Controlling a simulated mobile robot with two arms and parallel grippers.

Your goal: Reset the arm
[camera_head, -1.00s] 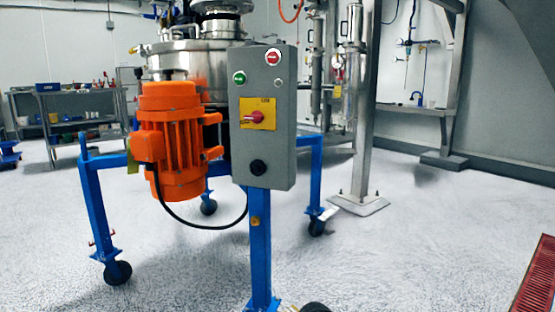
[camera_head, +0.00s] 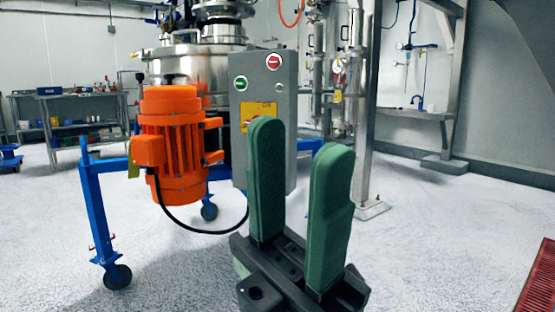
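My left gripper (camera_head: 299,180) stands at the lower middle of the head view, with two green fingers pointing up on a black base. The fingers are apart with nothing between them. It is in front of the powder sifter's grey control box (camera_head: 277,105), hiding the lower part of the box and the post below it. The box shows a green button (camera_head: 241,82), a red button (camera_head: 273,62) and a partly covered yellow switch plate (camera_head: 256,110). My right gripper is not in view.
The sifter's orange motor (camera_head: 172,145) hangs left of the box, on a blue wheeled frame (camera_head: 95,215). A black cable (camera_head: 190,231) loops below it. A shelf cart (camera_head: 85,115) stands at the back left. A red floor grate (camera_head: 538,285) lies at lower right.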

